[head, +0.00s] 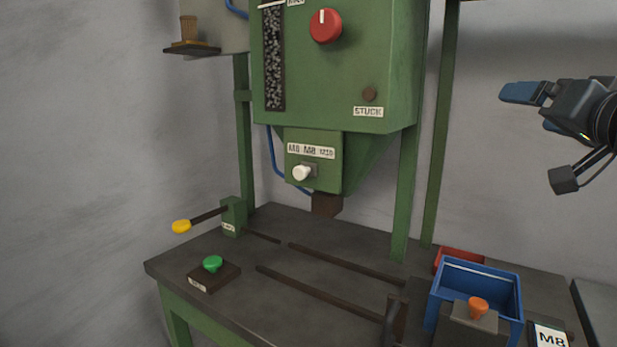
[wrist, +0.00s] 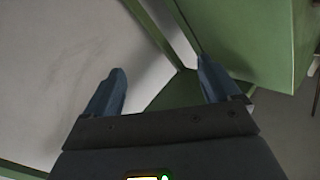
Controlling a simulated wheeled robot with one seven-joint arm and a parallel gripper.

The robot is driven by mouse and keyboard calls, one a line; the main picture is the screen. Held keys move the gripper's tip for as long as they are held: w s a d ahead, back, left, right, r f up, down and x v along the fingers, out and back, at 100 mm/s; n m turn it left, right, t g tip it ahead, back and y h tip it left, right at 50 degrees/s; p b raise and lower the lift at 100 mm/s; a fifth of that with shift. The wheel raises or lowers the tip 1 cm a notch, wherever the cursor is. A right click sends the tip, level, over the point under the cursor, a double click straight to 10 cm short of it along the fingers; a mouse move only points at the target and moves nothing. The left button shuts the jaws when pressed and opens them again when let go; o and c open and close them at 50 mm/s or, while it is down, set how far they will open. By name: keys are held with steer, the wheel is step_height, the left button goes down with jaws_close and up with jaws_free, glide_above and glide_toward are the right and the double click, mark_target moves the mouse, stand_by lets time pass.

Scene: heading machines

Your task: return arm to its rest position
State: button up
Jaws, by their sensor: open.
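My gripper (head: 535,106) is raised at the right of the head view, in front of the grey wall and to the right of the green machine (head: 395,60). Its blue fingers point left and hold nothing. In the wrist view the two fingers of my gripper (wrist: 160,85) stand wide apart with an empty gap between them. Behind them are pale wall and green machine surfaces (wrist: 265,40). The gripper touches nothing that I can see.
Below my gripper, a blue bin (head: 478,280) stands on the dark bench (head: 225,270), with an orange knob (head: 478,307) in front. A red bin (head: 458,258) is behind it. A green button (head: 212,263) and yellow-tipped lever (head: 182,226) are at left. Wall space around the gripper is clear.

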steer(key=s+a+f+m, duration=0.1)
steer(key=s+a+f, duration=0.2)
steer(key=f, duration=0.7)
steer(key=s+a+f, duration=0.3)
steer(key=f, duration=0.7)
steer(key=s+a+f+g+h, duration=0.1)
steer(key=s+a+f, duration=0.4)
steer(key=s+f, duration=0.65)
steer(key=s+a+f+n+g, duration=0.1)
steer(key=s+f+n, duration=0.2)
steer(key=s, duration=1.2)
steer(key=s+a+f+n+g+y, duration=0.1)
steer(key=s+f+n, duration=0.1)
steer(key=s, duration=1.2)
steer(key=shift+s+f+n, duration=0.35)
steer(key=shift+f+n, duration=0.05)
steer(key=shift+f, duration=0.2)
